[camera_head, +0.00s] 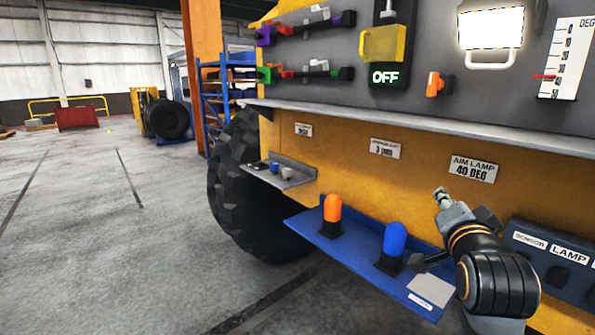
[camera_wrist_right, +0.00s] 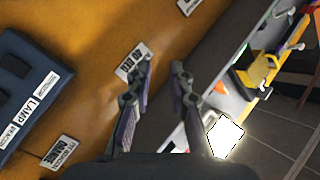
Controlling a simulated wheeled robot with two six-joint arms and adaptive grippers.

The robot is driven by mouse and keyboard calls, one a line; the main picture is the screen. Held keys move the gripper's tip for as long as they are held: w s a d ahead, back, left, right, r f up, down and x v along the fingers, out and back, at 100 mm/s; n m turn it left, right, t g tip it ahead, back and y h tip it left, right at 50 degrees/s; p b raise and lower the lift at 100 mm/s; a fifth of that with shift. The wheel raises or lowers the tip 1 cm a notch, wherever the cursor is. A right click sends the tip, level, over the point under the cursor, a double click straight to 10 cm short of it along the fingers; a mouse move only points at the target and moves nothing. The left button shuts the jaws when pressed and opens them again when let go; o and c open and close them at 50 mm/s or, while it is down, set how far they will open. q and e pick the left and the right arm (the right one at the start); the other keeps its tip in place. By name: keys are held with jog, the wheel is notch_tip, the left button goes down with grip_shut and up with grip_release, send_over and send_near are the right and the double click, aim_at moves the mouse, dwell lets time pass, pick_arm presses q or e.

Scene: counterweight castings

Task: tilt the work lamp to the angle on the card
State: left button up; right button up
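The work lamp (camera_head: 490,28) is a bright white panel at the upper right of the head view, with a pale handle (camera_head: 490,62) below it. Its glowing face also shows in the wrist view (camera_wrist_right: 224,136). The card (camera_head: 473,169) reads AIM LAMP 40 DEG. Beside the lamp is a white degree scale (camera_head: 572,60) with a red pointer (camera_head: 543,76) in its lower half; its small figures are hard to read. My right gripper (camera_head: 430,230) is open and empty, below the card and well below the lamp; its spread fingers show in the wrist view (camera_wrist_right: 162,65). My left gripper is not visible.
A grey ledge (camera_head: 400,119) runs between the lamp panel and the cards. Below, a blue shelf (camera_head: 330,245) holds an orange beacon (camera_head: 332,208) and a blue beacon (camera_head: 395,238). A dark box labelled LAMP (camera_head: 555,255) is at the right. A yellow switch cover (camera_head: 382,44) is above OFF.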

jog(key=s+a+f+n+g+y, duration=0.1)
jog(key=s+f+n+g, duration=0.15)
jog(key=f, duration=0.65)
jog(key=s+a+f+n+g+y, duration=0.1)
jog(key=s+f+n+g, duration=0.15)
jog(key=f, duration=0.75)
jog(key=s+f+n+g+y, duration=0.1)
jog(key=s+f+n+g, duration=0.15)
jog(key=f, duration=0.65)
jog(key=s+a+f+n+g+y, duration=0.2)
jog(key=s+f+n+g, duration=0.4)
jog(key=s+f, duration=1)
notch_tip(320, 180, down, 27)
jog(key=s+d+b, duration=0.1)
jog(key=d, duration=0.1)
pick_arm(q)
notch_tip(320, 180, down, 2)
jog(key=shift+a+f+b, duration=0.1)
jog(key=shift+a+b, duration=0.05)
jog(key=shift+b, duration=0.35)
pick_arm(e)
jog(key=s+d+f+g, duration=0.1)
jog(key=s+f+g, duration=0.1)
jog(key=s+f, duration=1.5)
jog(key=shift+s+d+m, duration=0.2)
jog(key=shift+s+m, duration=0.15)
jog(key=shift+s, duration=0.6)
